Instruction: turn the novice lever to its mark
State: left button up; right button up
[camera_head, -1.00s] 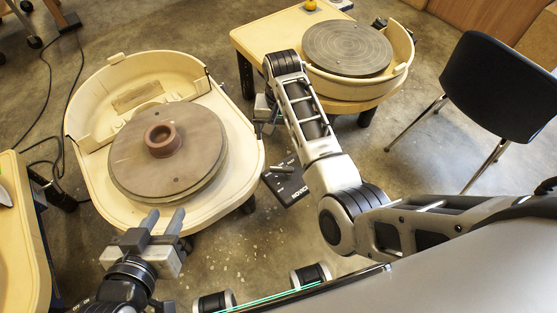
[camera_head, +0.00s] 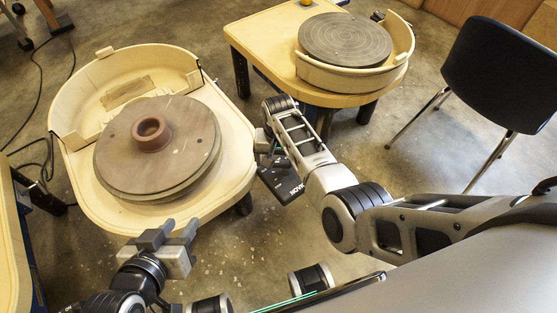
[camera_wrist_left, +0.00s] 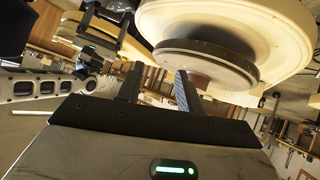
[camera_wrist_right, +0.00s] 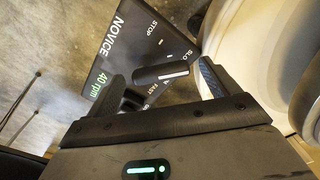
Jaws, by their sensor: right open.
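In the right wrist view the box (camera_wrist_right: 128,38) shows the words NOVICE, STOP, SLOW and FAST and a green "40 rpm". Its lever (camera_wrist_right: 160,73) is a dark bar with a white line, seen between the fingers of my right gripper (camera_wrist_right: 165,80). The fingers are open, apart from the lever on both sides as far as I can tell. In the head view my right gripper (camera_head: 266,146) is over the box and partly hides it. My left gripper (camera_head: 180,228) is open and empty.
A potter's wheel (camera_head: 240,160) with a brown clay ring (camera_head: 151,133) on its disc stands left of the box. A second wheel (camera_head: 345,40) stands behind. A black chair (camera_head: 500,80) is at the right. Some bare floor (camera_head: 250,240) lies in front.

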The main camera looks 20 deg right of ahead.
jog(key=c, duration=1)
jog(key=shift+r+p, duration=0.15)
jog(key=shift+p, duration=0.25)
jog(key=n+p, duration=0.2)
jog(key=s+n+p, duration=0.1)
jog(key=n+p, duration=0.1)
jog(key=n, duration=0.1)
jog(key=shift+s+n+p, duration=0.1)
jog(key=shift+n+p, duration=0.25)
jog(key=shift+n, duration=0.85)
jog(key=shift+s+n+p, duration=0.1)
jog(key=shift+n+p, duration=0.2)
pick_arm(q)
notch_tip(320, 180, up, 9)
jog(key=a+t, duration=0.1)
jog(key=a, duration=0.1)
jog(key=shift+s+r+n+t+y, duration=0.2)
jog(key=shift+s+n+t+y, duration=0.1)
jog(key=shift+s+t+y, duration=0.1)
jog(key=shift+w+r, duration=0.1)
jog(key=shift+w, duration=0.05)
